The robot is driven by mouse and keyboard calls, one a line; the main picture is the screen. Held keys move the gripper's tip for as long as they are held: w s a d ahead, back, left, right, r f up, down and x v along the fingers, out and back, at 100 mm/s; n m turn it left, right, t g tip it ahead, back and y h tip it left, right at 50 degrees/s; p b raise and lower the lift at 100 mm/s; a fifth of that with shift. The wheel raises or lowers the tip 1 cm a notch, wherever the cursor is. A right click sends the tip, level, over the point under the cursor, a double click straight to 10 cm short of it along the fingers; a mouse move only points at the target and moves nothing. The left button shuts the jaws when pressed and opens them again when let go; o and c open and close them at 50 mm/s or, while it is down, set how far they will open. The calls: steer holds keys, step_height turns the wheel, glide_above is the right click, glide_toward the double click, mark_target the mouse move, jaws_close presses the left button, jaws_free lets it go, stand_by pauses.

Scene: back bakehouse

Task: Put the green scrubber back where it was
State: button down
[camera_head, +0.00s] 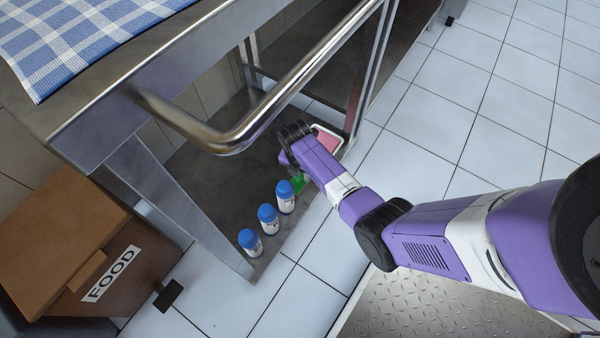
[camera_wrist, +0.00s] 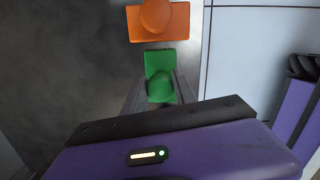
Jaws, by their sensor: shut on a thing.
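The green scrubber (camera_wrist: 160,72) shows in the wrist view, just beyond the edge of my gripper's body. My gripper (camera_wrist: 158,100) is shut on it; the fingers are mostly hidden. In the head view the green scrubber (camera_head: 299,184) shows as a small green patch beside my gripper, low over the dark lower shelf (camera_head: 205,165) of the metal table. An orange scrubber (camera_wrist: 157,22) lies just beyond the green one in the wrist view. I cannot tell whether the green scrubber touches the shelf.
Three white bottles with blue caps, one of them the nearest bottle (camera_head: 250,242), stand in a row on the shelf's front edge. A pink-and-white item (camera_head: 327,142) lies behind my gripper. The table's metal rail (camera_head: 235,130) passes above. A brown FOOD bin (camera_head: 75,250) stands at left.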

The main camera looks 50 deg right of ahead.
steer(key=c, duration=1)
jaws_free()
steer(key=shift+f, duration=0.1)
step_height(320, 180, up, 12)
steer(key=a+p, duration=0.1)
steer(key=p, duration=0.5)
steer(key=shift+s+a+p, duration=0.2)
steer(key=shift+p, duration=0.1)
